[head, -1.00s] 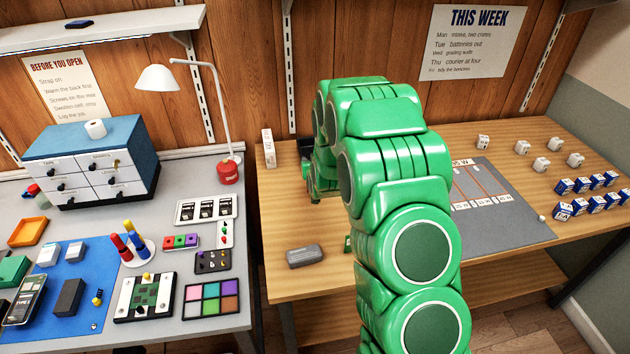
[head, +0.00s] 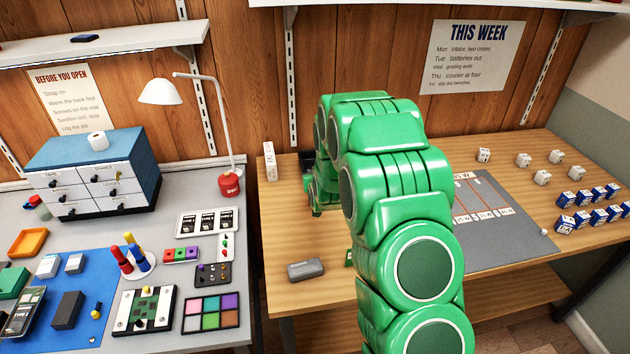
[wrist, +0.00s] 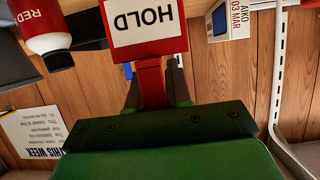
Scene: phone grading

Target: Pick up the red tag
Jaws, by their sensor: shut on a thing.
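The red tag (wrist: 152,88) is in the wrist view, with a white label reading HOLD upside down at its top. My gripper (wrist: 154,76) is shut on the tag's narrow red stem, one dark finger on each side. The labelled part stands out beyond the fingers, and its upper edge is cut off by the frame. In the head view my green arm hides the tag, and the fingers cannot be made out there.
In the wrist view a red bottle (wrist: 42,28) is close at upper left, and a dated card (wrist: 229,18) at upper right. In the head view, a grey case (head: 305,270) lies on the wooden bench (head: 290,225). White and blue boxes (head: 590,205) stand at right.

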